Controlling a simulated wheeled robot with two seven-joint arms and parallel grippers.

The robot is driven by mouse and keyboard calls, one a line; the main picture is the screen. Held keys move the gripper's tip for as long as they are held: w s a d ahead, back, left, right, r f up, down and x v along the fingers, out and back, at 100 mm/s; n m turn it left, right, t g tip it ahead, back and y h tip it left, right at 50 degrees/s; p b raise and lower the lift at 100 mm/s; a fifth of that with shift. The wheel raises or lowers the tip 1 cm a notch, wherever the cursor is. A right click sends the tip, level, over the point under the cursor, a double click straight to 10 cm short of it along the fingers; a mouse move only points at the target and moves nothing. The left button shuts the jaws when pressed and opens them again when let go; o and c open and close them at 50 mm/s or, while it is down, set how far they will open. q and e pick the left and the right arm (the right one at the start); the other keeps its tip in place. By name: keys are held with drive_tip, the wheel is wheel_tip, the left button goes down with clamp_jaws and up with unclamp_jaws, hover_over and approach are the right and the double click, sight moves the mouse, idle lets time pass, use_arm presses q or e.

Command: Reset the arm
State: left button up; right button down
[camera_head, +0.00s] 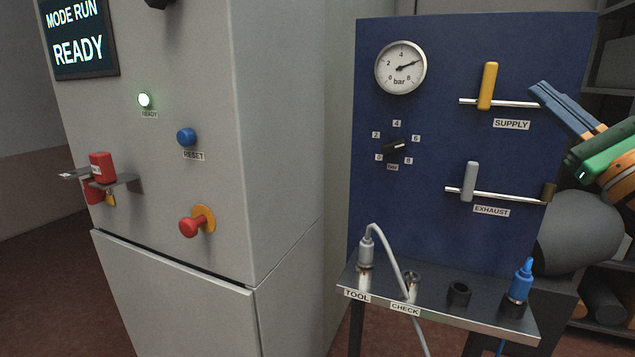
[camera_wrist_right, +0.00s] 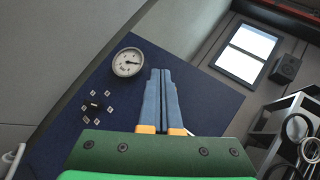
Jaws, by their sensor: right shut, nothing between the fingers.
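My right gripper (camera_head: 540,92) comes in from the right edge in the head view, in front of the right edge of the blue panel (camera_head: 450,60). Its blue fingers are shut together with nothing between them. In the right wrist view the shut fingers (camera_wrist_right: 159,74) point at the blue panel, to the right of the pressure gauge (camera_wrist_right: 128,62). The yellow SUPPLY handle (camera_head: 487,86) stands upright to the left of the fingertips, apart from them in the picture. The grey EXHAUST handle (camera_head: 469,182) is upright below it. My left gripper is not in view.
A grey cabinet (camera_head: 180,60) at the left has a READY screen (camera_head: 80,40), a blue RESET button (camera_head: 186,137) and a red knob (camera_head: 193,226). A metal shelf (camera_head: 440,307) below the panel holds a grey-hosed connector (camera_head: 366,249) at TOOL and a blue connector (camera_head: 521,282).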

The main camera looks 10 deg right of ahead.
drive_tip(key=w+a+f+m+h, duration=0.3)
drive_tip(key=a+f+m, duration=0.1)
drive_tip(key=f+m, duration=0.5)
drive_tip(key=w+a+f+m+h, duration=0.2)
drive_tip(key=w+a+f+m, duration=0.15)
drive_tip(key=f+m, duration=0.55)
drive_tip(key=s+a+f+m+g+h, duration=0.1)
drive_tip(key=s+f+m+g+h, duration=0.15)
drive_tip(key=f+m+g, duration=0.5)
drive_tip(key=s+a+f+m+g+h, duration=0.1)
drive_tip(key=s+f+m+g+h, duration=0.15)
drive_tip(key=f+m, duration=0.95)
drive_tip(key=s+a+f+m+g+y, duration=0.35)
drive_tip(key=s+a+f+g, duration=0.2)
drive_tip(key=s+f, duration=0.65)
drive_tip(key=s+a+f+m+g+y, duration=0.2)
drive_tip(key=s+a+f+m+g, duration=0.4)
drive_tip(key=s+f, duration=0.55)
wheel_tip(320, 180, down, 13)
drive_tip(key=s+n, duration=0.3)
drive_tip(key=s+d+f+g, duration=0.1)
drive_tip(key=s+d+f, duration=0.1)
drive_tip(key=s+f, duration=0.9)
drive_tip(key=shift+s+f+g, duration=0.35)
drive_tip(key=shift+s+f, duration=0.05)
drive_tip(key=shift+s, duration=0.35)
